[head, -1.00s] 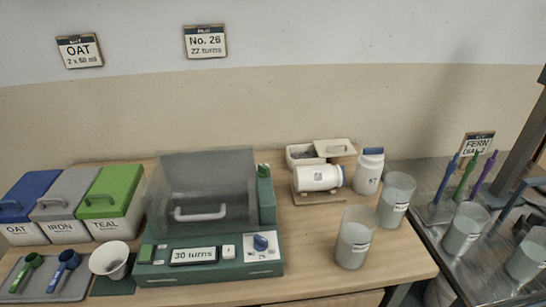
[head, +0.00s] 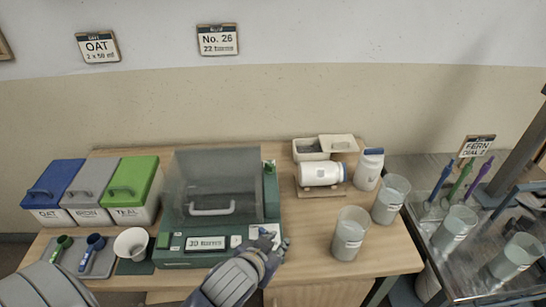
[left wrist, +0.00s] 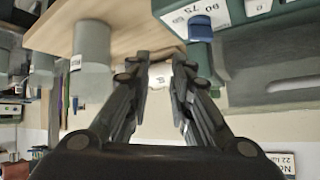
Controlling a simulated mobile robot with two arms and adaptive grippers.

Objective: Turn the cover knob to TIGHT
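The green machine (head: 190,258) has a clear grey cover with a white handle (head: 212,208) and a display reading 30 turns (head: 205,243). A blue knob (left wrist: 200,28) sits on its front panel beside a label with 90 and 75. I cannot read TIGHT anywhere. My left gripper (head: 276,242) is at the panel's right end and partly hides the knob in the head view. In the left wrist view its fingers (left wrist: 160,58) are apart with nothing between them. The knob is beyond the right-hand finger there, not between the fingers. My right gripper is not in view.
Blue, grey and green lidded bins (head: 137,190) stand left of the machine, with a white cup (head: 131,244) in front. To the right are a white jar (head: 320,174) lying on a stand, an upright jar (head: 368,170) and grey beakers (head: 349,235).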

